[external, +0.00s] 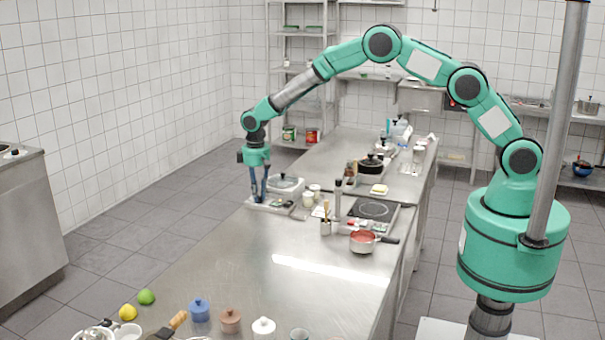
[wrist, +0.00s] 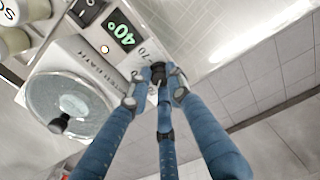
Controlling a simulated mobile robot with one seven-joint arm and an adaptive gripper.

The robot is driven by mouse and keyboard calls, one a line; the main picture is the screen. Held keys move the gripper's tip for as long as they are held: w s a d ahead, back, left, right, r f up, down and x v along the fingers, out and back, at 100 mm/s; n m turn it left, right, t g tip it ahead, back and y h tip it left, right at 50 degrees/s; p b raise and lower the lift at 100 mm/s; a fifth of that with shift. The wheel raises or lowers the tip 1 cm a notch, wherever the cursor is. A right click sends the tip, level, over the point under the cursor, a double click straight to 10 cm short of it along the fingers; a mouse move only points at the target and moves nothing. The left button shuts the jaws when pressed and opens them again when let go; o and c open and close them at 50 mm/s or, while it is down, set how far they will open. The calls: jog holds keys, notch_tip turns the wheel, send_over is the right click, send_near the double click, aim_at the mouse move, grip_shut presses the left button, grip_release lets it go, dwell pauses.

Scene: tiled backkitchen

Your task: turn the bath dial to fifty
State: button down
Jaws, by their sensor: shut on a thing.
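The water bath (wrist: 60,62) is a pale box with a round glass lid and a black lid knob. Its display (wrist: 124,31) reads 40° in green in the wrist view. The bath dial (wrist: 158,72) is a small black knob, partly hidden by my fingers, with the marking 70 beside it. My gripper (wrist: 157,86) points down over the front panel and is shut on the dial. In the external view my gripper (external: 258,197) stands at the bath (external: 286,186) on the counter's far left edge.
A black rocker switch (wrist: 85,10) is next to the display. Jars (external: 308,198), an induction hob (external: 371,209) and a red-filled pan (external: 364,242) stand to the right. The near middle of the steel counter (external: 225,262) is clear.

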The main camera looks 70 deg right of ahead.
jog(key=shift+m, duration=0.8)
jog(key=c, duration=1.6)
grip_release()
notch_tip(320, 180, up, 12)
jog(key=shift+f, duration=0.1)
jog(key=shift+r, duration=0.2)
